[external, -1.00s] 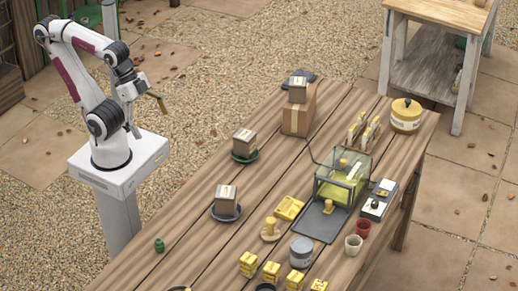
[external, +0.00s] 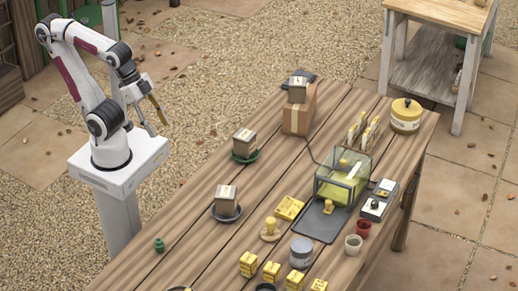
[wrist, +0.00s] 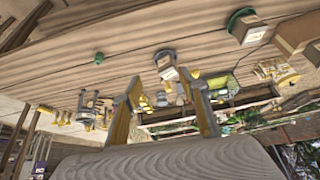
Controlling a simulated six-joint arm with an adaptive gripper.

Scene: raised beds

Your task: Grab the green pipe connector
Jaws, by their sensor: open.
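The green pipe connector (external: 159,245) is a small dark green piece standing on the wooden table near its left front edge. It also shows in the wrist view (wrist: 99,58), left of my fingers and apart from them. My gripper (external: 159,111) is open and empty, raised in the air beside the left side of the table, well away from the connector. In the wrist view the two yellowish fingers of my gripper (wrist: 163,104) are spread wide with nothing between them.
Small boxes on dark and green saucers (external: 227,216) stand along the table's left side. A glass case (external: 343,180), yellow blocks, a grey tin (external: 302,251) and cups crowd the middle and right. Bare planks (external: 195,245) lie around the connector.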

